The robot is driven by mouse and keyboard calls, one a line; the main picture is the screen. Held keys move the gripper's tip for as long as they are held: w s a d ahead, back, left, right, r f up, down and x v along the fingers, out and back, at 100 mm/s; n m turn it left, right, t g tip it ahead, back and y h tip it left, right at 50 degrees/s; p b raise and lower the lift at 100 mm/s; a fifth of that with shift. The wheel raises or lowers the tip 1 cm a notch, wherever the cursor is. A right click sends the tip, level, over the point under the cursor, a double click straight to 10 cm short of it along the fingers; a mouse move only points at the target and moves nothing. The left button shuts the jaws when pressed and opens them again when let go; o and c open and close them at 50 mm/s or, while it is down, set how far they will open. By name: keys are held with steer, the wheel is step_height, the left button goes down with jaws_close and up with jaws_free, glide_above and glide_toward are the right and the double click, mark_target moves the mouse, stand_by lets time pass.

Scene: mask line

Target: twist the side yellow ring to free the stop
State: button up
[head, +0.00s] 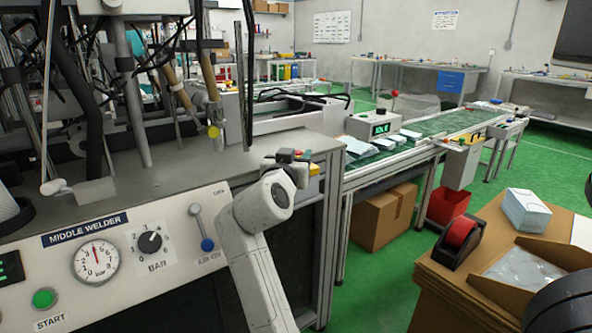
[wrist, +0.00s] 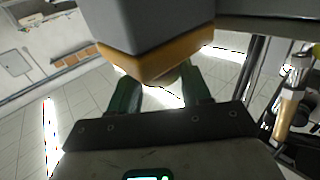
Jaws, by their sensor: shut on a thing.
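In the wrist view a grey box with a yellow lower part (wrist: 150,66) fills the top middle. My gripper (wrist: 162,84) has its two green fingers up against the underside of this yellow part. A small dull-yellow rounded edge, seemingly the ring (wrist: 173,78), shows between the fingers, which are shut on it. The stop's button is hidden. In the head view my white arm reaches up to the machine's right end, where a small yellow patch (head: 314,169) shows just beyond my wrist. The fingers and ring cannot be made out there.
A conveyor (head: 440,124) runs off behind. A cardboard bench with a tape dispenser (head: 459,240) stands at right. Green floor between is partly clear.

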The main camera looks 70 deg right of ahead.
steer(key=shift+m+g+b, duration=0.3)
steer(key=shift+g+b, duration=0.1)
steer(key=shift+g, duration=0.2)
steer(key=o, duration=1.1)
steer(key=a, duration=0.7)
steer(key=s+a+p, duration=0.1)
steer(key=a, duration=0.2)
steer(key=shift+a, duration=0.35)
steer(key=shift+a, duration=0.1)
